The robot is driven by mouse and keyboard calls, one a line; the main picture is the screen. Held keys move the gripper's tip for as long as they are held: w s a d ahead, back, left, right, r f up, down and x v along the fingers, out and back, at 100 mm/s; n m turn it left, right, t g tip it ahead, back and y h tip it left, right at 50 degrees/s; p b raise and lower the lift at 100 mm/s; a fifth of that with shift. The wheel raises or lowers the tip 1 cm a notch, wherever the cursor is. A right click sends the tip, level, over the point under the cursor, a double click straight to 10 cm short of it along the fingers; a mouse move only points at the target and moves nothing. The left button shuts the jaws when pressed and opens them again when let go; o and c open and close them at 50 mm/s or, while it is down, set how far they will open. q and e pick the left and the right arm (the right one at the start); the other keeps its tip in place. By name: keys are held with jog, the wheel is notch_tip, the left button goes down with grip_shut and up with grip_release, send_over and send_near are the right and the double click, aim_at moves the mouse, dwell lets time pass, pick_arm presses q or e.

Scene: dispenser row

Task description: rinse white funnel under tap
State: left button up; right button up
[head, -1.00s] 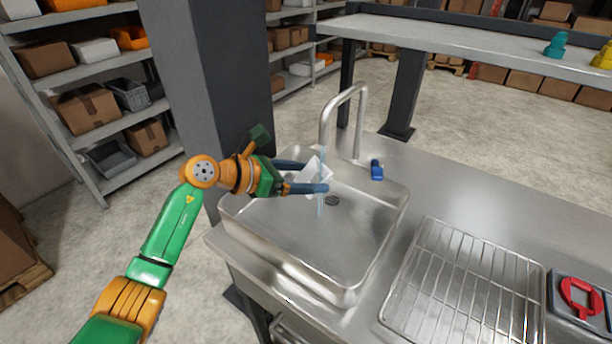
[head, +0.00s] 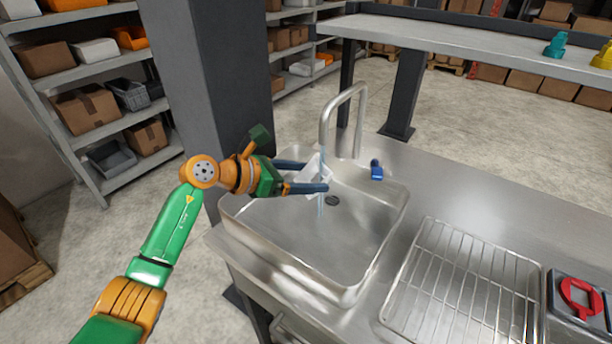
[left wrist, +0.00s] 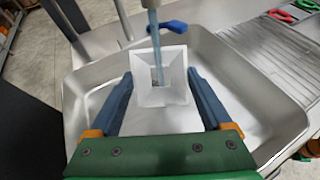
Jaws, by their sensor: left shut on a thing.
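The white funnel (head: 316,172) is held between the two blue fingers of my left gripper (head: 322,176), above the sink basin (head: 290,245). In the left wrist view the funnel (left wrist: 160,98) shows a square, open mouth tipped toward the camera, between the fingers (left wrist: 163,92). A bluish stream of water (left wrist: 154,45) comes down from the tap (head: 326,125) and enters the funnel's mouth. In the head view the stream goes on below the fingers toward the basin floor. The blue tap lever (head: 376,170) is right of the spout. My right gripper is not in view.
A wire drying rack (head: 465,285) lies on the steel counter right of the sink. A red ring-shaped thing (head: 580,297) sits on a dark base beyond it. A dark pillar (head: 205,90) stands behind my left arm. A teal thing (head: 556,45) is on the back shelf.

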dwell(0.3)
pick_arm(q)
jog(key=s+a+r+p, duration=0.1)
jog(key=s+a+p, duration=0.1)
jog(key=s+a, duration=0.3)
jog(key=shift+s+a+r+p, duration=0.15)
jog(key=shift+s+r+p, duration=0.2)
jog(key=shift+s, duration=0.8)
